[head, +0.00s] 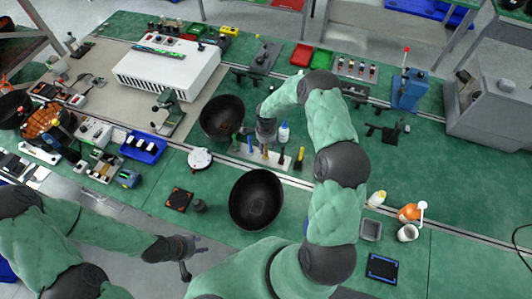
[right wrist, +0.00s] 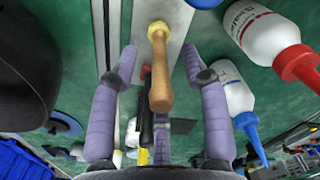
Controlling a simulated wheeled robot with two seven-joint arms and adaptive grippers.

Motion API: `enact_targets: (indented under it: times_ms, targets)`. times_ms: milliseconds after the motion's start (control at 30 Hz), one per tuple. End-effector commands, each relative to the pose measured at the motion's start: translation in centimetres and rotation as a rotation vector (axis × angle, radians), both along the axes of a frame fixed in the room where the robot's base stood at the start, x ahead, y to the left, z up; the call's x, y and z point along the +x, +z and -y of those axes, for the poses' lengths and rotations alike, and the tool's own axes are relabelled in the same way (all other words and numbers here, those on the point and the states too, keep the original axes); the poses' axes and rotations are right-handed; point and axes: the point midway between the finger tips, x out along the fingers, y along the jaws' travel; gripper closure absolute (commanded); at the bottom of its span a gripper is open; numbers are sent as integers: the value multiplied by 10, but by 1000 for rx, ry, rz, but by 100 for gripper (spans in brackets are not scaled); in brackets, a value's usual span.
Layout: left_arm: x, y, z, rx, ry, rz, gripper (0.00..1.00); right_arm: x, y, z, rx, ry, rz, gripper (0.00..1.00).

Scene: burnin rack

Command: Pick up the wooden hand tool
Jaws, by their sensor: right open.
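The wooden hand tool (right wrist: 161,85) has a tan wooden handle with a yellowish knob at one end. It lies in view between the two purple-grey fingers of my right gripper (right wrist: 160,62), which is open, with a gap visible on both sides. In the head view the wooden tool (head: 265,153) stands in a pale holder strip (head: 224,151), just below my right gripper (head: 267,140). Its upper part is partly hidden by the gripper. My left gripper (head: 196,256) is empty, its fingers spread, over the floor at the table's front edge.
Other hand tools stand in the strip, including a yellow-and-black one (head: 299,158). A white bottle with a red cap (right wrist: 262,35) and a blue-tipped bottle (right wrist: 236,98) are close on the right. Black bowls (head: 222,117) (head: 256,199) stand to the left and in front.

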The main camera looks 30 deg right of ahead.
Motion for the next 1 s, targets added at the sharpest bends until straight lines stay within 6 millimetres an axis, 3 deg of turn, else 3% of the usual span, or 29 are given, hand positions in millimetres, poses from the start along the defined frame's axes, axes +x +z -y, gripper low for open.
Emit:
enact_targets:
  times_ms: [67,100,233,267,767,1000]
  targets:
    - [0,0,0,0,0,0,60,0,0,0,0,0,0,54]
    - [0,0,0,0,0,0,60,0,0,0,0,0,0,59]
    - [0,0,0,0,0,0,60,0,0,0,0,0,0,96]
    - [0,0,0,0,0,0,60,0,0,0,0,0,0,100]
    - [0,-2,0,0,0,0,60,1,5,1,-1,0,2,100]
    - [0,-9,0,0,0,0,60,2,29,1,-2,0,5,100]
